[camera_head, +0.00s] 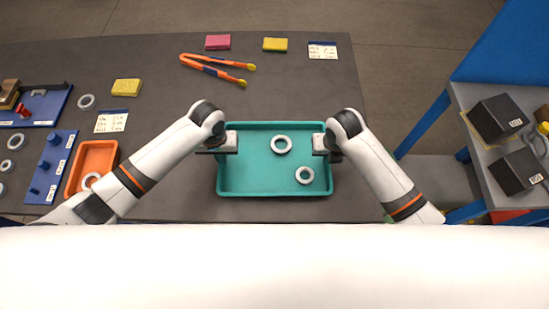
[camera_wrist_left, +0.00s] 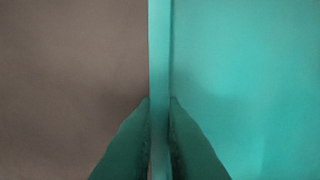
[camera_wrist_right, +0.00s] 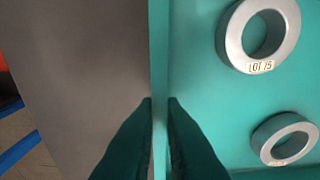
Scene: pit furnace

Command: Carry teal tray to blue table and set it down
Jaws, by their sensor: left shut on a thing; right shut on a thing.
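The teal tray (camera_head: 245,178) is at the front of the dark grey worktable, with two grey rings (camera_head: 272,145) (camera_head: 297,176) lying in it. My left gripper (camera_head: 217,148) is at the tray's left wall. In the left wrist view its fingers (camera_wrist_left: 160,105) straddle and close on that wall. My right gripper (camera_head: 330,150) is at the right wall, and its fingers (camera_wrist_right: 160,105) close on that wall in the right wrist view. I cannot tell whether the tray touches the worktable. A table with a blue frame (camera_head: 425,122) and grey top stands at the right.
Two dark boxes (camera_head: 497,117) (camera_head: 518,171) occupy the blue-framed table. On the worktable (camera_head: 170,180), an orange tray (camera_head: 77,172), blue racks and loose rings lie left, with sponges and orange tongs (camera_head: 215,70) further back. A floor gap separates the two tables.

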